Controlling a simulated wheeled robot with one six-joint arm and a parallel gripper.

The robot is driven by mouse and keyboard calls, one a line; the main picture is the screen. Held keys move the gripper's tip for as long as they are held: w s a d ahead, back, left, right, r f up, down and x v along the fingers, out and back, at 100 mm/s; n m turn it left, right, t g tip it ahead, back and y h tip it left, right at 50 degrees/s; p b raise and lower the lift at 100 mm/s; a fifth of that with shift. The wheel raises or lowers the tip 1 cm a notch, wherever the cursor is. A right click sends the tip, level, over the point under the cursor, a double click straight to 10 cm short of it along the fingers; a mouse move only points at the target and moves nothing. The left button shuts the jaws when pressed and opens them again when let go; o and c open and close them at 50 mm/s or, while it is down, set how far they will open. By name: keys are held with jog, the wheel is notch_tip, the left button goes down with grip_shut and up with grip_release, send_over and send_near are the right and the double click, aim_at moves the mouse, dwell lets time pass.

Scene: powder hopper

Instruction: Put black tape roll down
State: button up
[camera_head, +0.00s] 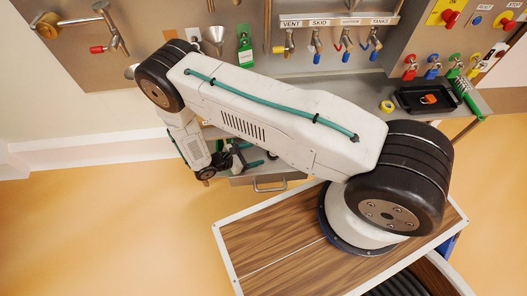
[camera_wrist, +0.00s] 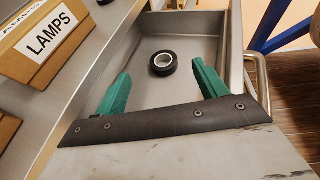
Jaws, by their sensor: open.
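The black tape roll (camera_wrist: 163,63) lies flat on the floor of an open grey metal drawer (camera_wrist: 185,22) in the wrist view. My gripper (camera_wrist: 160,82) is open, with its two green fingers apart on either side of the roll and nearer the camera. No finger appears to touch the roll. In the head view my gripper (camera_head: 240,158) is small and partly hidden behind my arm, over the drawer (camera_head: 262,181) under the bench. The roll cannot be made out clearly there.
A cardboard box labelled LAMPS (camera_wrist: 55,42) stands on the bench left of the drawer. The drawer handle (camera_wrist: 258,85) is at the right. On the bench are a yellow tape roll (camera_head: 387,106) and a black tray (camera_head: 425,99). Valves hang on the back panel.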

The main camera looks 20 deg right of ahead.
jog(key=w+a+r+m+g+y, duration=0.1)
jog(key=w+r+m, duration=0.2)
jog(key=r, duration=0.7)
jog(key=w+a+r+m+g+y, duration=0.1)
jog(key=w+a+r+m+g, duration=0.1)
jog(key=r, duration=0.7)
jog(key=s+d+r+m+g+y, duration=0.1)
jog(key=d+r+m+y, duration=0.15)
jog(key=r, duration=0.85)
jog(key=s+d+r+m+y, duration=0.1)
jog(key=d+r+m, duration=0.2)
jog(key=r, duration=0.7)
jog(key=s+d+r+m+y, duration=0.3)
jog(key=s+d+r, duration=0.15)
jog(key=r, duration=0.55)
jog(key=s+d+r+m+t+y, duration=0.1)
jog(key=s+r, duration=0.3)
jog(key=s, duration=0.6)
jog(key=s+r+m+t+y, duration=0.3)
jog(key=s+r+m+y, duration=0.1)
jog(key=s, duration=0.6)
jog(key=shift+d+r, duration=0.35)
jog(key=shift+r, duration=0.4)
jog(key=shift+m, duration=0.25)
